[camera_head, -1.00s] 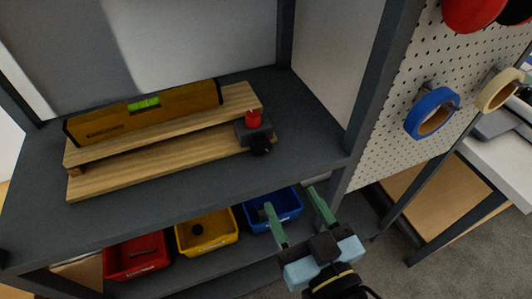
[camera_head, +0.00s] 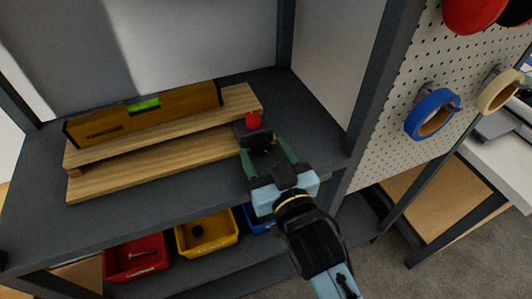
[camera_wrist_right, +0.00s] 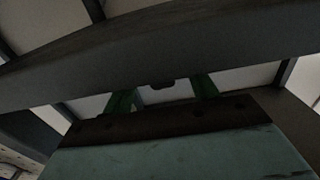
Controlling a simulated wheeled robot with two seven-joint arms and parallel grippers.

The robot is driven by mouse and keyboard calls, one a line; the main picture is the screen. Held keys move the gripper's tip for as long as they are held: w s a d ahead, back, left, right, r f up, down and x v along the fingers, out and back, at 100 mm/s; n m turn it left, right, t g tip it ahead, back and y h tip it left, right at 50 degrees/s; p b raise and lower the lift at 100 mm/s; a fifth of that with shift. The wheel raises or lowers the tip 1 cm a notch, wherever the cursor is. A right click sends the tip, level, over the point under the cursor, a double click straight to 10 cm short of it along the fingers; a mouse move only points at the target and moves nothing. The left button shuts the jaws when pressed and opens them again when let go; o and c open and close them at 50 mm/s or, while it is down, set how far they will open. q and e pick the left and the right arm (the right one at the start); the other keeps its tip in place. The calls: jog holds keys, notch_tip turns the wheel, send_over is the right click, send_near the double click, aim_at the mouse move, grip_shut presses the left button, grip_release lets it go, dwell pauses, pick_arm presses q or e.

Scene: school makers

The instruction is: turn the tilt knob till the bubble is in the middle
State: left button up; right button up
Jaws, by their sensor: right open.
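A yellow spirit level (camera_head: 185,104) with a green vial (camera_head: 146,103) lies on the upper plank (camera_head: 235,101) of a two-plank wooden stand on the grey shelf. The bubble's place in the vial is too small to tell. At the stand's right end is a dark block with a red cap (camera_head: 253,119) and a black tilt knob (camera_head: 262,146) facing front. My right gripper (camera_head: 262,153) is open, its green fingers on either side of the knob; I cannot tell if they touch it. The fingers (camera_wrist_right: 163,95) also show apart in the right wrist view. My left gripper is out of view.
Below the shelf (camera_head: 130,222) stand a red bin (camera_head: 135,262), a yellow bin (camera_head: 207,236) and a blue bin (camera_head: 258,220), partly hidden by my right arm. A shelf post (camera_head: 372,85) and a pegboard (camera_head: 405,155) with tape rolls stand at right.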

jog(key=shift+c, duration=0.2)
jog(key=c, duration=1)
jog(key=shift+o, duration=0.2)
jog(key=shift+p, duration=0.4)
jog(key=n+p, duration=0.4)
jog(key=shift+r, duration=0.2)
jog(key=shift+n+p, duration=0.3)
jog(key=shift+n, duration=0.1)
jog(key=shift+f+n, duration=0.15)
jog(key=shift+n, duration=0.35)
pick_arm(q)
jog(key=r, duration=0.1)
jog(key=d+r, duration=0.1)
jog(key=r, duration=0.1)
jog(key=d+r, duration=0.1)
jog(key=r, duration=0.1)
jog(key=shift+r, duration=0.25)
pick_arm(e)
jog(key=o, duration=1)
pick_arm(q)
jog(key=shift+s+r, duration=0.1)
pick_arm(e)
jog(key=shift+s+d, duration=0.1)
